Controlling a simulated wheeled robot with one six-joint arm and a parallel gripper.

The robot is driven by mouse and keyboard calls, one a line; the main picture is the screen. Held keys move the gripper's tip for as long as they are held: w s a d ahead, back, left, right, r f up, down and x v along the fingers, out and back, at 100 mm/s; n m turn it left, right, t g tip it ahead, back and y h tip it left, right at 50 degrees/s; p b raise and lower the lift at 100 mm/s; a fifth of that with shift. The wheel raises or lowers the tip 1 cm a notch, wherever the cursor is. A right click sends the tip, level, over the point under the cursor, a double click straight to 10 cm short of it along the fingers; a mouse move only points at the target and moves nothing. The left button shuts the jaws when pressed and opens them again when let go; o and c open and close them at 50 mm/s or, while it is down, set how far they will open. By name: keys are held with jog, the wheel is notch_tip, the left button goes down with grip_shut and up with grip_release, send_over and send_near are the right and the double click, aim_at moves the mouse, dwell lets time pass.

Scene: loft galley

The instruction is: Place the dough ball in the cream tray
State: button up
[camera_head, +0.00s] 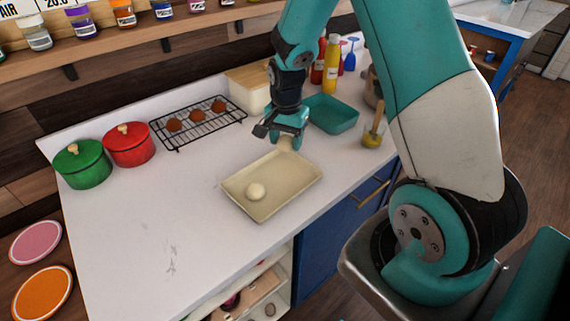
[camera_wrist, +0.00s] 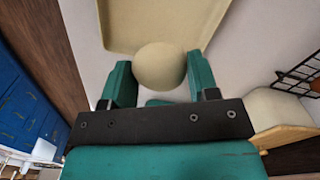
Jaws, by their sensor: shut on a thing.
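The cream tray (camera_head: 295,184) lies on the white counter. One pale dough ball (camera_head: 256,191) rests in it, toward its front left. My gripper (camera_head: 286,142) is above the counter by the tray's far edge. In the wrist view my gripper (camera_wrist: 160,78) is shut on a second pale dough ball (camera_wrist: 160,64), held between its two teal fingers. Part of the cream tray (camera_wrist: 165,22) shows beyond the held ball. In the head view the fingers mostly hide the held ball.
A teal tray (camera_head: 335,117) stands right of my gripper, with bottles (camera_head: 331,70) behind it. A black rack (camera_head: 185,140) with brown balls, a red pot (camera_head: 130,150) and a green pot (camera_head: 82,170) stand left. The counter's front left is clear.

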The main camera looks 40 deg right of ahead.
aim_at(286, 173)
notch_tip(286, 173, down, 10)
jog(key=shift+r+p, duration=0.1)
jog(key=shift+p, duration=0.8)
jog(key=o, duration=0.9)
